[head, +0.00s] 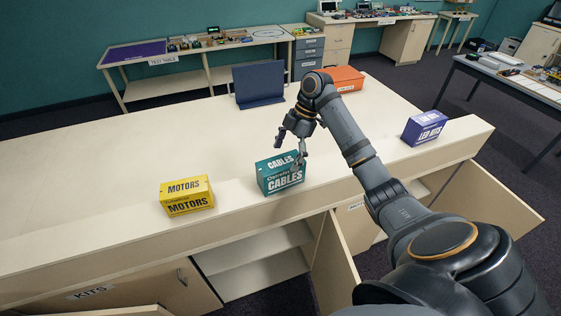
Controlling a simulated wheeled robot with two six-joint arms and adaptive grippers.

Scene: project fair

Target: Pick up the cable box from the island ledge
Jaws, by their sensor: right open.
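The cable box (275,182) is a teal box labelled "CABLES". It stands upright on the pale front ledge of the island (110,228), between a yellow box and a purple box. My right gripper (294,150) is open, with its fingers pointing down at the box's upper right side. One finger overlaps the box's right part in the picture; I cannot tell whether it touches. My left gripper is not in view.
The yellow motors box (186,196) stands to the left and the purple LED kits box (425,127) to the right on the ledge. A dark blue folded panel (258,85) and an orange box (344,79) are farther back. Cabinet doors (337,262) hang open below the ledge.

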